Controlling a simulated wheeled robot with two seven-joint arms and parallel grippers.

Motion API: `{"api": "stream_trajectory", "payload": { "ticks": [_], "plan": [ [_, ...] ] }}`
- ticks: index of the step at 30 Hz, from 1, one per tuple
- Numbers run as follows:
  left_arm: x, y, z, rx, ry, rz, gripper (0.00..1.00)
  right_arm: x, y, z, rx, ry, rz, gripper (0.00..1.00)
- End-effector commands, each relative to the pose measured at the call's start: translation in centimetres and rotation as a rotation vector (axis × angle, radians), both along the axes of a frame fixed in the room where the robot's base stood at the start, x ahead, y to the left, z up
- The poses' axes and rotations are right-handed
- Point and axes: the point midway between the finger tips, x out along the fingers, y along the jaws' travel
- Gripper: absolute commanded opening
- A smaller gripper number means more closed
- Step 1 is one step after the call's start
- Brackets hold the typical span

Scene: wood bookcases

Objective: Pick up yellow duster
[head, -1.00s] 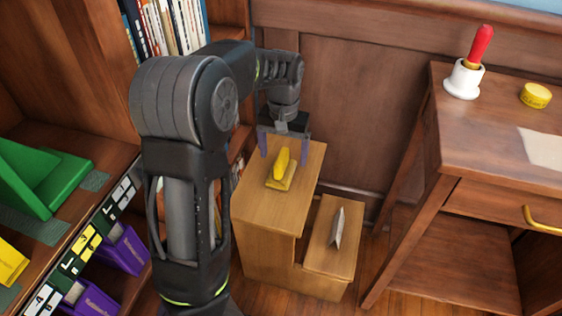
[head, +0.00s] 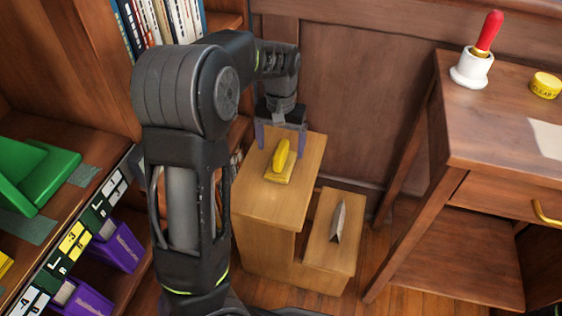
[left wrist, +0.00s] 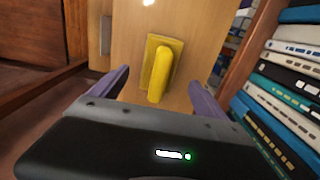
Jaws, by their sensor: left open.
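The yellow duster (head: 280,161) lies on the upper step of a small wooden step stool (head: 256,207). It has a flat yellow base and a raised yellow handle. My left gripper (head: 280,137) is open above the stool, its purple fingers on either side of the duster at its far end. In the left wrist view the duster (left wrist: 160,69) lies ahead, between and beyond the two spread fingers (left wrist: 160,92), and nothing is held. My right gripper is not in view.
A grey metal object (head: 338,222) stands on the stool's lower step. A bookcase (head: 75,160) with green and purple bins is at left.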

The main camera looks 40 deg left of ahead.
Motion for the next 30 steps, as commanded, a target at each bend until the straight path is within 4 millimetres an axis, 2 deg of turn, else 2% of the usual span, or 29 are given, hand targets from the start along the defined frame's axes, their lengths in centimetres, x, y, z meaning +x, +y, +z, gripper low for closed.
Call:
{"api": "stream_trajectory", "payload": {
  "ticks": [5,11,15,30],
  "plan": [
    [0.0,0.0,-0.8,0.0,0.001,0.0,0.85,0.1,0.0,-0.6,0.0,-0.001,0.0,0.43],
    [-0.1,-0.3,-3.8,0.0,0.001,-0.001,0.85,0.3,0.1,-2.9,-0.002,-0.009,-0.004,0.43],
    [-0.1,-0.2,-5.1,0.0,0.0,-0.001,0.85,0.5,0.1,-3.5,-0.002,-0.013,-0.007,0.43],
    [-0.1,-0.2,-5.1,-0.001,-0.001,0.0,0.85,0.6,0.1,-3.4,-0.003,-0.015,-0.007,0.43]
  ]
}}
